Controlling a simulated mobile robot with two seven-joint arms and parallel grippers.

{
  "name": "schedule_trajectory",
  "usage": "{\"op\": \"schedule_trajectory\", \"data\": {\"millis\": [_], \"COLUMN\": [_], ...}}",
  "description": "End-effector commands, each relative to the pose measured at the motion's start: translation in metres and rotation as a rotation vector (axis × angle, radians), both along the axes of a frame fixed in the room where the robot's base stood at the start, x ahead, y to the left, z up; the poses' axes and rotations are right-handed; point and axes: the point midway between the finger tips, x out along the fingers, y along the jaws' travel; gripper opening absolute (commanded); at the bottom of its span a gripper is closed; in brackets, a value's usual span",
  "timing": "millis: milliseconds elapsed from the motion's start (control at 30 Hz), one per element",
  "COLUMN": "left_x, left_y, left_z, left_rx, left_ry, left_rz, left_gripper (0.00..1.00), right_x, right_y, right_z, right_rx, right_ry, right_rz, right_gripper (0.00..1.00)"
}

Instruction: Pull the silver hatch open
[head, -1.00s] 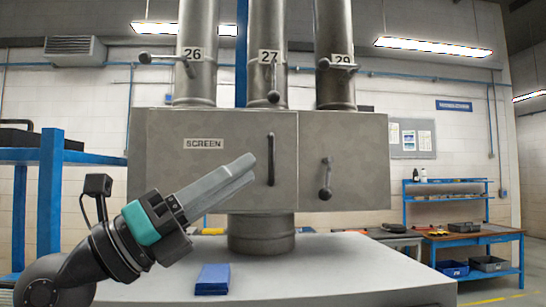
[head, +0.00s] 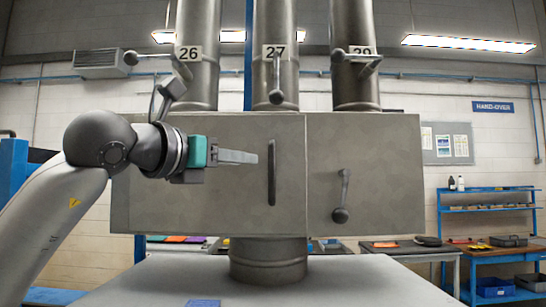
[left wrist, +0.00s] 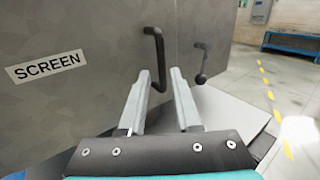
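The silver hatch (head: 230,215) is the left front panel of a grey metal box under the pipes. It looks flush with the panel beside it. A dark vertical bar handle (head: 271,172) sits near its right edge; the handle also shows in the left wrist view (left wrist: 158,55). My left gripper (head: 255,157) is level and points right, its tips just left of the handle. In the left wrist view its two fingers (left wrist: 161,72) are apart, with the handle's lower part in the gap between them. I cannot tell whether they touch it. My right gripper is not in view.
The right panel (head: 385,150) carries a lever with a ball knob (head: 340,215). Pipes with levers rise above the box. A pale table (head: 330,285) lies below, with a blue item (head: 203,303) near its front. A blue shelf (head: 490,208) stands at the right.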

Motion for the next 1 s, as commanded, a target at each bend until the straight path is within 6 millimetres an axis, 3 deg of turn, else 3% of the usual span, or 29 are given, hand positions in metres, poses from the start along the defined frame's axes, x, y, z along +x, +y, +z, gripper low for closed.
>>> {"op": "schedule_trajectory", "data": {"millis": [200, 433, 667, 1000], "left_x": [0.041, 0.072, 0.085, 0.086], "left_y": [-0.029, -0.049, -0.057, -0.058], "left_z": [0.003, 0.002, 0.000, -0.001], "left_rx": [-0.001, -0.001, 0.001, 0.000], "left_ry": [0.004, 0.003, 0.001, 0.000], "left_rz": [-0.004, -0.003, -0.002, -0.003], "left_gripper": [0.32, 0.32, 0.32, 0.30], "right_x": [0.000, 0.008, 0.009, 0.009], "right_y": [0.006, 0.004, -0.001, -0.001], "right_z": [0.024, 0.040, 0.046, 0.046], "right_rx": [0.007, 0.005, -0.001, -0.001], "right_ry": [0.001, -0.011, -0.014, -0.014], "right_rz": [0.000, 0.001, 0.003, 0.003], "right_gripper": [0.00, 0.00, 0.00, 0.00]}}
